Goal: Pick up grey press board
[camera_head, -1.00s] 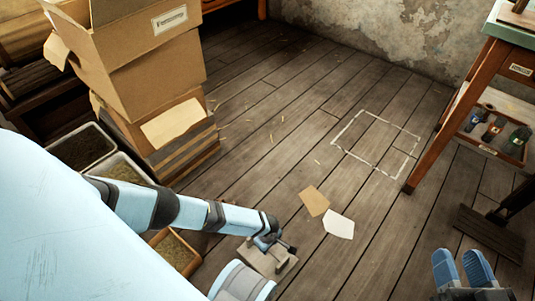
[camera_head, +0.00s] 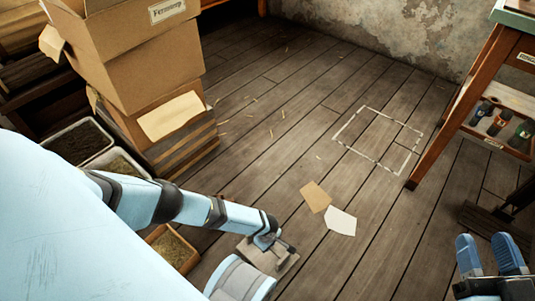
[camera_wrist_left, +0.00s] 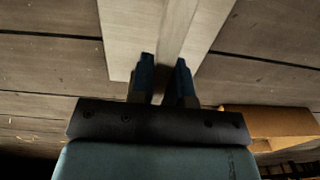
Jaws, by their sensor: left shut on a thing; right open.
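The grey press board (camera_head: 256,256) is a pale flat piece with a raised rib, low over the floor at the bottom middle of the head view. My left gripper (camera_head: 277,243) is at it, partly hidden by its own wrist. In the left wrist view the board (camera_wrist_left: 121,40) fills the top middle. The blue fingertips of my left gripper (camera_wrist_left: 164,66) are shut on its rib. Whether the board touches the floor I cannot tell. My right gripper (camera_head: 490,255) is open and empty at the lower right, its blue fingers apart.
Stacked cardboard boxes (camera_head: 150,75) stand at the left, with filled trays (camera_head: 80,143) beside them. A brown paper (camera_head: 316,196) and a white paper (camera_head: 340,221) lie on the floor. A wooden table (camera_head: 465,100) stands at the right. The outlined floor square (camera_head: 378,140) is empty.

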